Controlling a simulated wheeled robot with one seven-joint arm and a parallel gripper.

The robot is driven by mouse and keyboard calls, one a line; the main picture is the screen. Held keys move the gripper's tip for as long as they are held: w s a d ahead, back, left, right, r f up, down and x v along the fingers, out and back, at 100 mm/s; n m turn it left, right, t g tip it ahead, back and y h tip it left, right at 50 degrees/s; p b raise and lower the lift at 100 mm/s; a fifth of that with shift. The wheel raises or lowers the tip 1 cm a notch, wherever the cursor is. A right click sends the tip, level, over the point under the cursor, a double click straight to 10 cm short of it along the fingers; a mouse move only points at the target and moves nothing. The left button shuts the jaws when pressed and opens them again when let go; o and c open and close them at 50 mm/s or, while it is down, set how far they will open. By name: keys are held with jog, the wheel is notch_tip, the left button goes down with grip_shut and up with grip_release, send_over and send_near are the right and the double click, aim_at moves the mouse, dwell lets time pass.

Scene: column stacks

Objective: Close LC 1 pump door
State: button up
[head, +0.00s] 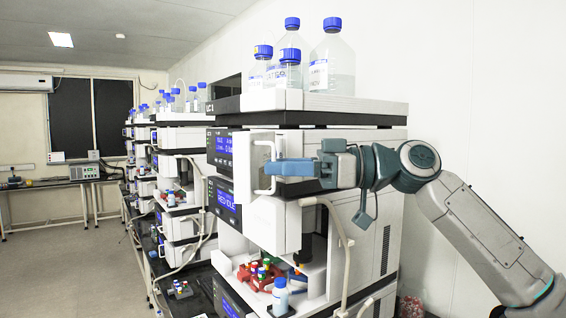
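The LC 1 stack stands at the centre right of the head view, with an "LC 1" label (210,107) on its dark top tray. The pump door is a white panel (242,150) with a pale looped handle (264,148), beside the pump module's blue display (224,144). The door seems to stand out from the module's front; its exact angle is unclear. My gripper (270,168) reaches in from the right, with its blue fingers level and their tips at the handle. The fingers overlap in this view, so their gap and any grip on the handle are hidden.
Glass bottles with blue caps (331,62) stand on top of the stack. Below, an open bay holds coloured vials (262,272) and a small bottle (281,297). A white tube (345,245) hangs at the front. More stacks line the bench at left; the floor (80,270) is clear.

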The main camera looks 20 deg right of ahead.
grip_shut()
